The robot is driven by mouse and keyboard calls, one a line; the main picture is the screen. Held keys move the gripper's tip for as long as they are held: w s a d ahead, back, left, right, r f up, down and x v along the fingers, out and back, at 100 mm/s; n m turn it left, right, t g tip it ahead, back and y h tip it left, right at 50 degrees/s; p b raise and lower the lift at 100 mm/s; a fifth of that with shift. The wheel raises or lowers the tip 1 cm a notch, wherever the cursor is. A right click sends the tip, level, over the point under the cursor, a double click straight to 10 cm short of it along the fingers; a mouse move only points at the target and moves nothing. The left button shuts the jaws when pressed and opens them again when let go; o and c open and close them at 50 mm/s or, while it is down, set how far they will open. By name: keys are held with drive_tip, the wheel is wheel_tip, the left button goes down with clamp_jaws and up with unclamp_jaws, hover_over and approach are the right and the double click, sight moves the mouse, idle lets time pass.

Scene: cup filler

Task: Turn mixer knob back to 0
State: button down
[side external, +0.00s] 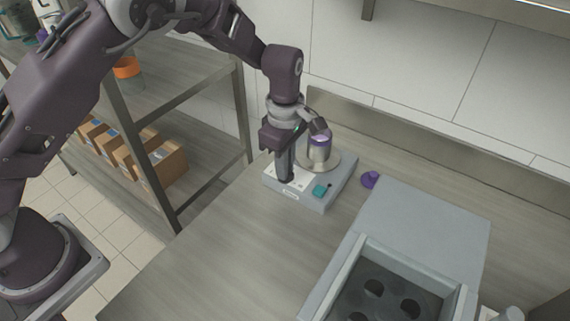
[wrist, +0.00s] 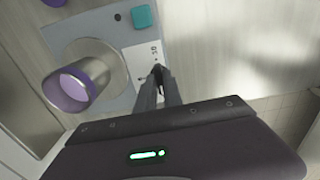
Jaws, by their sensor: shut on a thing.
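The mixer (side external: 342,183) is a low grey box on the counter with a round metal plate. A metal cup with a purple rim (side external: 319,150) stands on the plate; the cup also shows in the wrist view (wrist: 72,90). A teal square switch (side external: 320,190) sits on the mixer's front right in the side view, and shows at the top of the wrist view (wrist: 142,16). My gripper (side external: 284,178) points down at the mixer's white dial label (wrist: 153,52). In the wrist view my gripper's fingers (wrist: 158,72) are close together at the printed numbers, shut on the knob, which they hide.
A small purple piece (side external: 370,179) lies right of the mixer. A large grey bin with round holes inside (side external: 430,215) stands at the front right. A shelf (side external: 190,85) with cardboard boxes (side external: 150,160) is at the left. The counter (side external: 225,250) in front is clear.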

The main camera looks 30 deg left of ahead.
drive_tip(key=shift+w+r, duration=0.1)
drive_tip(key=c, duration=1.5)
unclamp_jaws()
wheel_tip(320, 180, up, 7)
drive_tip(key=s+a+r+m+t+h, duration=0.1)
drive_tip(key=s+a+r+m, duration=0.2)
drive_tip(key=s+r, duration=0.3)
drive_tip(key=s+a+r+m+t+h, duration=0.1)
drive_tip(key=s+a+r+m, duration=0.35)
drive_tip(key=r, duration=0.35)
drive_tip(key=s+a+m+t, duration=0.1)
drive_tip(key=s+m, duration=0.2)
drive_tip(key=s, duration=0.3)
drive_tip(key=s+a+r+m+t+y, duration=0.1)
drive_tip(key=s+a+m, duration=0.1)
drive_tip(key=s+m, duration=0.2)
drive_tip(key=s+a+m+t+y, duration=0.1)
drive_tip(key=s+a+m, duration=0.1)
drive_tip(key=s, duration=0.6)
drive_tip(key=shift+s+r+m+t, duration=0.2)
drive_tip(key=shift+m+t, duration=0.1)
drive_tip(key=shift+m, duration=0.55)
